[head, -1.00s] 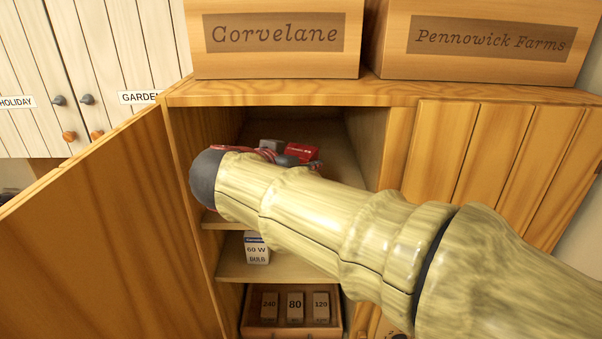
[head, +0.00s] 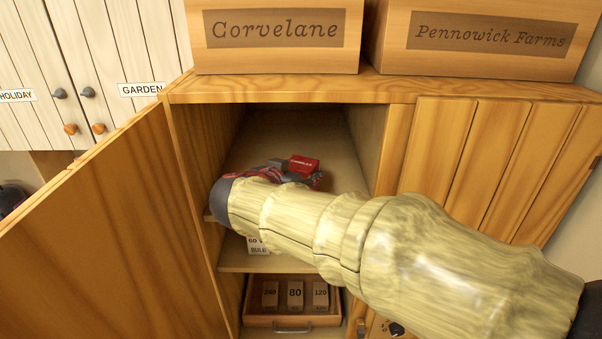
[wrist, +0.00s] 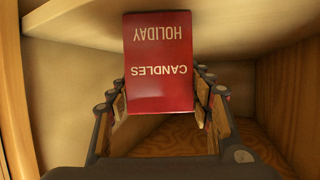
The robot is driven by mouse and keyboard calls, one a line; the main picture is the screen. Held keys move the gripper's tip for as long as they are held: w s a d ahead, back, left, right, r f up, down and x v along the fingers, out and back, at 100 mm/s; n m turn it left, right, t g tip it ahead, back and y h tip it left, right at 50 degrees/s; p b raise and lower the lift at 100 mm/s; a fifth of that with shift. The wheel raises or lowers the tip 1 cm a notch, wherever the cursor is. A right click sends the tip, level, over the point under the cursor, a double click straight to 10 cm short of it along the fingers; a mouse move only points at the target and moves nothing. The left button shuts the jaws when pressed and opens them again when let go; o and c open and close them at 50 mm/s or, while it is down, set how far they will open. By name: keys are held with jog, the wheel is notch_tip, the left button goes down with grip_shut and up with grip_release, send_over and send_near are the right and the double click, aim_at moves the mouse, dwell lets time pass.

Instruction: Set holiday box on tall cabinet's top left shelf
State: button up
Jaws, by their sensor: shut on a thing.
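The holiday box (head: 304,163) is a small red box. In the wrist view it (wrist: 160,70) fills the upper middle, and its label "HOLIDAY CANDLES" reads upside down. My gripper (head: 290,172) is shut on it, with a finger on each side in the wrist view (wrist: 160,100). Both are inside the tall cabinet's (head: 290,89) open top left compartment. The shelf (head: 213,218) there is largely hidden by my arm, and I cannot tell whether the box touches it.
The cabinet's left door (head: 100,225) stands open; the right door (head: 500,170) is shut. A drawer (head: 292,321) holds numbered blocks at the bottom. Corvelane (head: 275,30) and Pennowick Farms (head: 485,38) crates sit on top.

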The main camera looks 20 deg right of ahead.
jog(key=shift+f, duration=0.15)
jog(key=o, duration=1.2)
jog(key=shift+o, duration=0.2)
jog(key=shift+r, duration=0.2)
jog(key=shift+r+p, duration=0.2)
jog(key=shift+p, duration=0.25)
jog(key=b+v, duration=0.4)
jog(key=v, duration=0.8)
jog(key=s+d+f+n+g+y, duration=0.4)
jog(key=s+d+f+g, duration=0.1)
jog(key=s+d+f, duration=0.6)
jog(key=s+a+f+n+y, duration=0.4)
jog(key=s+f+y, duration=0.1)
jog(key=s+f, duration=0.4)
jog(key=shift+s+a, duration=0.2)
jog(key=shift+s, duration=0.3)
